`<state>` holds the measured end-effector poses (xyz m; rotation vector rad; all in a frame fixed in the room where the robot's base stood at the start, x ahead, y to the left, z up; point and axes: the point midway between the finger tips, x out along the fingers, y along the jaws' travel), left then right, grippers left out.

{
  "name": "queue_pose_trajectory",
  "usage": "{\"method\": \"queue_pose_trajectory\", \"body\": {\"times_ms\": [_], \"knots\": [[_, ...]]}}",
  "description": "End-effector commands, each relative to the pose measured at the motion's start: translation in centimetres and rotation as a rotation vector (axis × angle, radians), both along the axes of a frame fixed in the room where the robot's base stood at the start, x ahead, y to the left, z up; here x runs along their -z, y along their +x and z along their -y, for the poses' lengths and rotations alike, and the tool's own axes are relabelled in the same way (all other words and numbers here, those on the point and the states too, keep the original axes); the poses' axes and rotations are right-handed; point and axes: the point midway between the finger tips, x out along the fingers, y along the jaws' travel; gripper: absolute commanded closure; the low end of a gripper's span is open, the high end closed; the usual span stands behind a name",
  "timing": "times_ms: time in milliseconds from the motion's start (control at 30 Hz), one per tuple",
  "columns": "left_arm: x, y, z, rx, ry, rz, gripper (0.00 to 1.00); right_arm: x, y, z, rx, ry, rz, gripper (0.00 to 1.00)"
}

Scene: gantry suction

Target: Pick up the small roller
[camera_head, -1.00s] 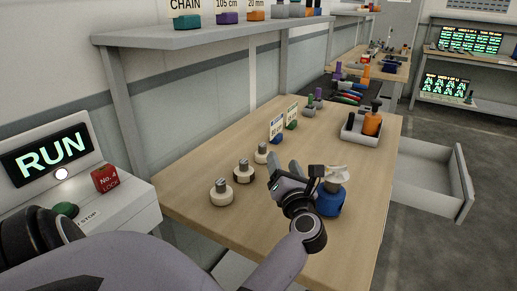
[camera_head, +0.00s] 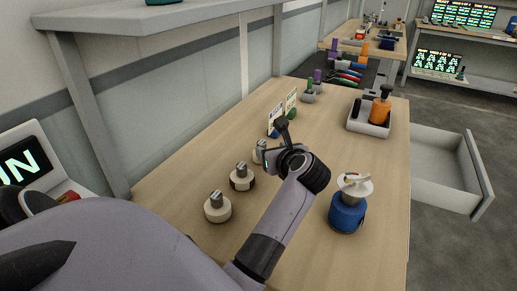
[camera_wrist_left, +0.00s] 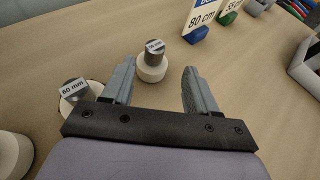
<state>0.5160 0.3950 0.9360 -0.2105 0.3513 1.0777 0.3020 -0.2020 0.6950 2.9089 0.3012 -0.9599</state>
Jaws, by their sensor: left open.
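Three cream rollers stand in a row on the wooden table. The small roller (camera_head: 259,152) is the farthest and is partly hidden behind my left gripper (camera_head: 270,158). In the left wrist view the small roller (camera_wrist_left: 151,68) stands upright, its tag too small to read surely. It appears between or just beyond the open fingertips of my left gripper (camera_wrist_left: 159,72), closer to the left finger. The fingers hold nothing. The middle roller (camera_head: 242,177) shows a "60 mm" tag in the wrist view (camera_wrist_left: 78,92). The largest roller (camera_head: 218,207) is nearest. My right gripper is not in view.
Behind the small roller stand a blue-based sign (camera_wrist_left: 197,33) reading 80 cm and a green-based sign (camera_wrist_left: 228,17). A blue pot (camera_head: 347,212) with a pale top stands right of my arm. A grey tray (camera_head: 355,124) holds an orange item. An open drawer (camera_head: 445,165) juts out right.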

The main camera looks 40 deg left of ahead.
Motion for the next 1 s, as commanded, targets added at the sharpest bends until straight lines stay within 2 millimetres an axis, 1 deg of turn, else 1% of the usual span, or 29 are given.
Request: {"method": "queue_pose_trajectory", "body": {"times_ms": [333,533,633,767,1000], "knots": [[0.7,0.9,-2.4,-0.002,-0.003,-0.001,0.42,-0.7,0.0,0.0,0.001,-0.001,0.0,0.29],[1.2,1.4,-4.9,-0.003,-0.001,-0.002,0.42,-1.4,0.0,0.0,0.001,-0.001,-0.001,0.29],[1.8,2.0,-5.7,-0.002,-0.001,-0.002,0.42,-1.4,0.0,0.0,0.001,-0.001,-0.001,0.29],[2.2,2.3,-6.4,-0.001,-0.004,0.0,0.42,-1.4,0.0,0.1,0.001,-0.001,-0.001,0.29],[2.3,2.4,-6.4,-0.001,-0.005,0.001,0.42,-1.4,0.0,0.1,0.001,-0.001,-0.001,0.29]]}}
